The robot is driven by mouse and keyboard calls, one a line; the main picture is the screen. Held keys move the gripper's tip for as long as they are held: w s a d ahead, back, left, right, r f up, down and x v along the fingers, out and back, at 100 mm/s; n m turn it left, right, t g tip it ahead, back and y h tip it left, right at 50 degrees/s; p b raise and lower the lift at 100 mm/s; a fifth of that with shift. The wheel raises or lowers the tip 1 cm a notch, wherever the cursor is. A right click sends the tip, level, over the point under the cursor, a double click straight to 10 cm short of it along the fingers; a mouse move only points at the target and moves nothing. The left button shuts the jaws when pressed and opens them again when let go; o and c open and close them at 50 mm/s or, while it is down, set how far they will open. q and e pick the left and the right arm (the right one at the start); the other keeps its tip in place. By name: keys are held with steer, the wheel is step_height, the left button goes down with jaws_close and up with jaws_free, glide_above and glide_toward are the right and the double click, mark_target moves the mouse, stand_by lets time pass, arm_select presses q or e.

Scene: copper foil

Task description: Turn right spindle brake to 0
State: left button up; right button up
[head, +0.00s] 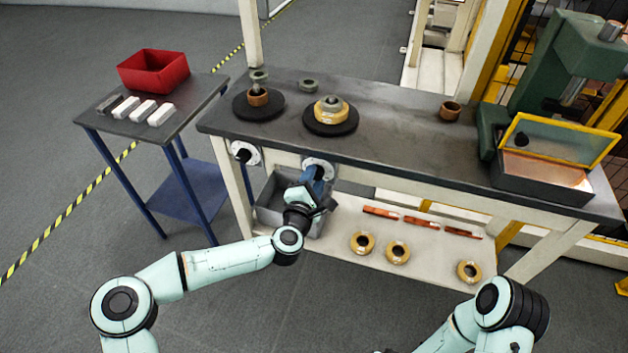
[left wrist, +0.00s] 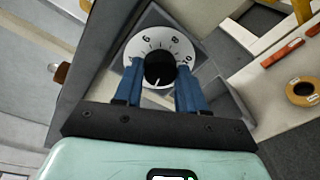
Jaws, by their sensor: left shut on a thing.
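The right spindle brake is a white dial (head: 318,163) on the front edge of the workbench, mostly covered by my left gripper (head: 318,181) in the head view. In the left wrist view, its numbered dial face (left wrist: 143,45) surrounds a black knob (left wrist: 160,67). The blue fingers of my left gripper (left wrist: 160,80) are shut on the knob, one on each side. A white pointer line on the knob points toward the bottom of that picture, with digits visible along the top and right. The left spindle brake (head: 244,153) sits free beside it. My right gripper is out of view.
A grey bin (head: 272,195) stands below the brakes on the lower shelf (head: 340,245), beside several rolls and bars. A side table (head: 205,95) with a red box (head: 153,72) stands left.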

arm_select(q)
steer(key=n, duration=0.4)
steer(key=shift+n+g+h+b, duration=0.3)
steer(key=shift+n+h+b, duration=0.1)
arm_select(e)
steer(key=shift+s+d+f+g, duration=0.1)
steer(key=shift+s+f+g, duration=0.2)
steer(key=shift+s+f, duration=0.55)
arm_select(q)
steer(key=shift+r, duration=0.1)
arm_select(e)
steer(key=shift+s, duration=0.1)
arm_select(q)
steer(key=o, duration=1.1)
steer(key=shift+c, duration=0.2)
steer(key=p+v, duration=0.2)
steer(key=v, duration=1.1)
steer(key=shift+s+a+p, duration=0.15)
steer(key=shift+s+p, duration=0.05)
steer(key=shift+p, duration=0.2)
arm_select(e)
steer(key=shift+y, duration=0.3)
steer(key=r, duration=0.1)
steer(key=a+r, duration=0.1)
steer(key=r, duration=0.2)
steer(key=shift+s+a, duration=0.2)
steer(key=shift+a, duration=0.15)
